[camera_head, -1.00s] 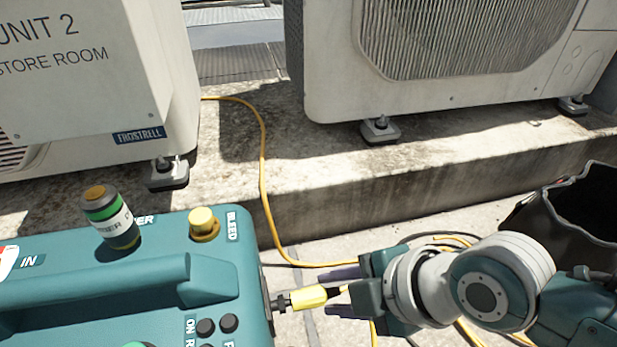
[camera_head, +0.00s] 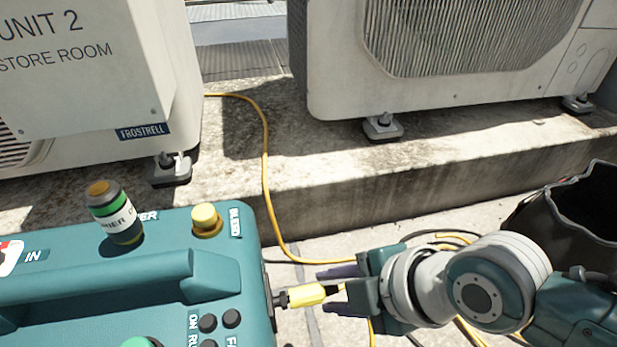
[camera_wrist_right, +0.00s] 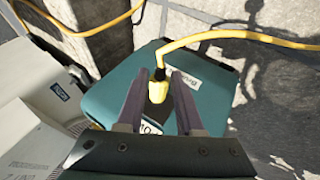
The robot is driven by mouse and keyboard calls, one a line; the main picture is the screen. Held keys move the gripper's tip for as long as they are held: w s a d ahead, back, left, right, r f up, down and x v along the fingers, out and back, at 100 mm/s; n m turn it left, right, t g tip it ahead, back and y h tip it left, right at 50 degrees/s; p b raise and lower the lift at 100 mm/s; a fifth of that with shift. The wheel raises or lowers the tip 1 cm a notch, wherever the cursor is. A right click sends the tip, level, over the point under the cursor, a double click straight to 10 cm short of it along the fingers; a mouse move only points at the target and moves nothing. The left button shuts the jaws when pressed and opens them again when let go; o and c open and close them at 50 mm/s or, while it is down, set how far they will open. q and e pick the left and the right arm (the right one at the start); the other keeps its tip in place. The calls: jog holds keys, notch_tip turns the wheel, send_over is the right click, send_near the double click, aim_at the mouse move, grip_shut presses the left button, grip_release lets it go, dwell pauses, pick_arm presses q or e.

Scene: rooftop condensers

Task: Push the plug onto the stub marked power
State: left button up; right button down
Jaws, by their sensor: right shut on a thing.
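The yellow plug (camera_head: 305,295) is at the right side of the teal machine (camera_head: 225,270), in line with a short dark stub (camera_head: 281,300) on that side. The plug's near end meets the stub in the head view; how far it sits on it I cannot tell. My right gripper (camera_head: 326,290) is shut on the plug, its fingers on either side. In the right wrist view the plug (camera_wrist_right: 158,88) shows between the fingers, with the yellow cable running from it. A partly hidden label starting "PO" (camera_wrist_right: 150,127) is beside it. My left gripper is not in view.
A green-banded canister (camera_head: 115,212) and a yellow cap (camera_head: 206,220) marked BLEED are on top of the machine. Condenser units stand on a concrete ledge (camera_head: 330,190) behind. A dark open bag (camera_head: 575,215) stands at right. A yellow cable (camera_head: 266,170) crosses the ledge and floor.

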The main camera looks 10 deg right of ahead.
jog(key=shift+a, duration=0.25)
dwell(0.4)
jog(key=c, duration=0.9)
grip_release()
jog(key=o, duration=0.4)
jog(key=shift+a, duration=0.25)
jog(key=shift+o, duration=0.2)
jog(key=shift+d, duration=0.15)
jog(key=shift+d, duration=0.95)
jog(key=shift+w+d+b, duration=0.15)
jog(key=shift+d+b, duration=0.45)
jog(key=shift+d, duration=2.25)
